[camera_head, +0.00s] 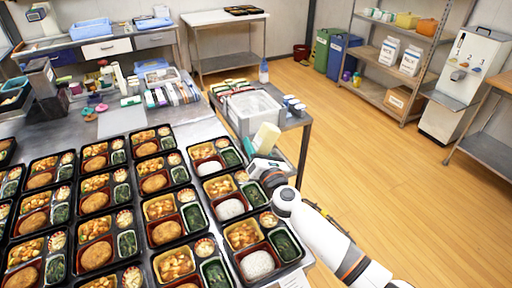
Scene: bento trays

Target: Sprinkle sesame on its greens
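Rows of black bento trays cover the steel table; a near-right tray (237,268) holds white rice, a yellow-orange dish and dark greens (284,245) in a green cup. Another tray behind it has greens (254,194) close below my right gripper. My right gripper (261,157) comes in from the lower right, above the table's right edge. It appears shut on a pale cream bottle (267,137), which leans up and to the right. The wrist hides part of the nearby tray. I cannot read any label or see sesame grains. My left gripper is not in view.
A white bin (252,108) stands on a side table just behind the bottle. Small bottles (293,106) stand beside it. Coloured packets (172,93) and a cutting board (122,120) lie at the back of the table. The wooden floor at right is clear.

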